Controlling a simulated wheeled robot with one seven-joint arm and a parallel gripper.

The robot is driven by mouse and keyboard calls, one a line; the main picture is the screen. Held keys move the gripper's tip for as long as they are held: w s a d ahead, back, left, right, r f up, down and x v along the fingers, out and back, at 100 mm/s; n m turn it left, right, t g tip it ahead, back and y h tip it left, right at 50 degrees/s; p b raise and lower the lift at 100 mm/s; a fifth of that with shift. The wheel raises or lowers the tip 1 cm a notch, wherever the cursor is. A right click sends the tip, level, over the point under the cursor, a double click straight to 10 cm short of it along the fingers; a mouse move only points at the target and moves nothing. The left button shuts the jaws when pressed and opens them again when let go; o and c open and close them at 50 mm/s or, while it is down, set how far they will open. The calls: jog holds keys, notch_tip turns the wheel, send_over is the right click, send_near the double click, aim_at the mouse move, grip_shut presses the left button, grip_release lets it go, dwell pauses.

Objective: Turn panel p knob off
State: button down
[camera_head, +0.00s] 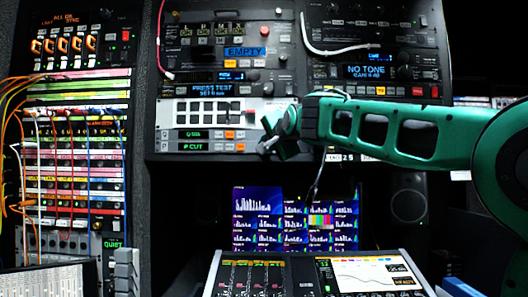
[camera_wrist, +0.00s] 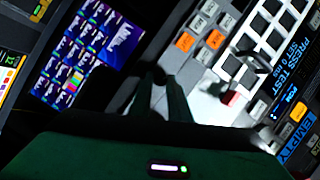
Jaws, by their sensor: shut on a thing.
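The rack panel (camera_head: 165,140) has a white upper part with a block of white keys and two green displays below, the lower one reading "P CUT" (camera_head: 195,147). My gripper (camera_head: 275,145) is at this panel's lower right edge. In the wrist view my gripper (camera_wrist: 160,78) has its two green fingers closed together on a small dark knob (camera_wrist: 157,74), which is mostly hidden between the fingertips. The knob's pointer cannot be seen, so its setting cannot be told. In the head view my gripper hides the knob.
Above are displays reading "EMPTY" (camera_head: 245,51) and "NO TONE" (camera_head: 366,71). A red button (camera_wrist: 230,97) and orange-lit keys (camera_wrist: 185,41) are near my fingers. A lit monitor (camera_head: 258,218) and a console (camera_head: 320,275) are below. Patch cables (camera_head: 60,120) hang at left.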

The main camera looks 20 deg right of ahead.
jog(key=shift+w+a+n+g+h, duration=0.2)
jog(key=shift+n+g+h, duration=0.5)
jog(key=shift+n, duration=1.1)
jog(key=shift+s+a+n+g+h, duration=0.1)
jog(key=shift+a+n+g+h, duration=0.25)
jog(key=shift+n+h, duration=1.05)
jog(key=shift+w+a+n+g+h, duration=0.15)
jog(key=shift+n+g+h, duration=0.4)
jog(key=shift+n, duration=1.65)
jog(key=c, duration=1.7)
grip_release()
jog(key=shift+o, duration=0.2)
jog(key=shift+d+r, duration=0.15)
jog(key=shift+s, duration=0.15)
